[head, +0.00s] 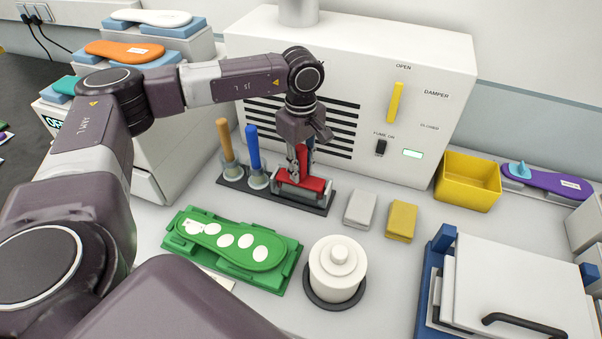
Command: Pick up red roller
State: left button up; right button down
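The red roller (301,184) sits at the right end of a dark rack (318,206), its red part low in a grey holder and a red handle upright above it. My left gripper (298,165) points down from above, right at the red handle. Its fingers overlap the handle in the head view, and part of the handle is hidden behind them. I cannot tell whether the fingers are closed on it. The roller appears still seated in the rack. My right gripper is not in view.
A blue-handled tool (254,150) and an orange-handled tool (226,142) stand left in the rack. The white fume box (440,130) is close behind. In front lie a green insole fixture (285,262), a white lidded jar (338,268), and grey (360,209) and yellow (402,220) blocks.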

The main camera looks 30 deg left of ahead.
aim_at(302, 147)
pick_arm(q)
grip_shut()
jog(key=shift+r, duration=0.2)
jog(key=shift+w+r, duration=0.1)
jog(key=shift+r, duration=0.5)
notch_tip(302, 147, up, 11)
jog(key=b, duration=0.3)
jog(key=shift+r, duration=0.1)
notch_tip(302, 147, up, 7)
jog(key=shift+r, duration=0.2)
